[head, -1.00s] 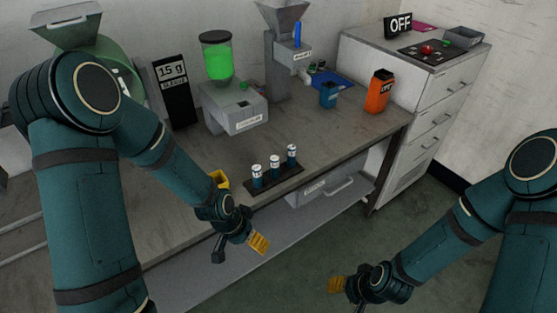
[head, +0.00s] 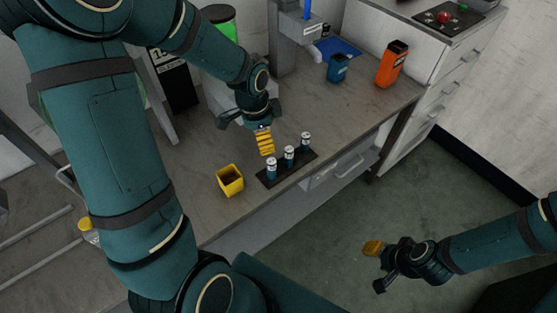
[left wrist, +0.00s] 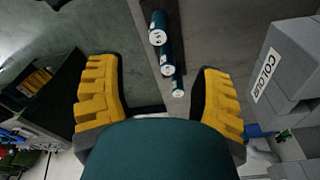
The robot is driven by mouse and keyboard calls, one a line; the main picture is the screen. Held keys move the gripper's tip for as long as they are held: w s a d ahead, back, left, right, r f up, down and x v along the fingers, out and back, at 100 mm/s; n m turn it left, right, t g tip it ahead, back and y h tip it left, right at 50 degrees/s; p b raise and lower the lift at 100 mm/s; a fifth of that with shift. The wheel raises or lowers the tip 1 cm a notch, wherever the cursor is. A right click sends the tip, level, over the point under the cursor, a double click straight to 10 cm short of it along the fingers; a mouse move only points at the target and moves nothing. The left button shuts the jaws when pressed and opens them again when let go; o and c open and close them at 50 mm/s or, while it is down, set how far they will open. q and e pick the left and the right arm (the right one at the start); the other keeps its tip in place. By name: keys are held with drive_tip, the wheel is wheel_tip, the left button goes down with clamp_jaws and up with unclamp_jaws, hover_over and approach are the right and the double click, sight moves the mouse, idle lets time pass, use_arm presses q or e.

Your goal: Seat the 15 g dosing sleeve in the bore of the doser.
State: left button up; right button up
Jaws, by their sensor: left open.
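Three dark teal sleeves (head: 289,155) with white labelled tops stand upright in a row on a black rack (head: 310,158). They also show in the left wrist view (left wrist: 167,70); I cannot read which is the 15 g one. The grey doser (head: 216,92), with a green-filled hopper, is partly hidden behind my left arm in the head view. Its bore is not visible. A grey body labelled "COLOUR" (left wrist: 290,60) shows at the right of the wrist view. My left gripper (head: 265,140) is open and empty, just behind the sleeves. My right gripper (head: 374,262) is over the floor, away from the bench.
A yellow cup (head: 230,181) stands left of the rack. A blue cup (head: 338,68) and an orange container (head: 391,65) stand at the back right. A black sign (head: 178,85) is behind my left arm. Bench surface right of the rack is clear.

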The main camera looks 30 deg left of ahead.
sight(271, 161)
use_arm(q)
drive_tip(key=f, duration=0.2)
drive_tip(key=f+b, duration=0.1)
drive_tip(key=f, duration=0.5)
drive_tip(key=shift+w+d+f+b, duration=0.1)
drive_tip(key=shift+w+d+b, duration=0.2)
drive_tip(key=shift+w+d, duration=0.1)
drive_tip(key=shift+w+d+f+b, duration=0.1)
drive_tip(key=shift+d+f+b, duration=0.05)
drive_tip(key=shift+f, duration=0.75)
drive_tip(key=shift+w+d+f+b, duration=0.1)
drive_tip(key=shift+d+f+b, duration=0.1)
drive_tip(key=shift+f, duration=0.65)
drive_tip(key=shift+w+d+f+b, duration=0.1)
drive_tip(key=shift+f+b, duration=0.05)
drive_tip(key=shift+f, duration=0.75)
drive_tip(key=shift+s, duration=0.1)
clamp_jaws()
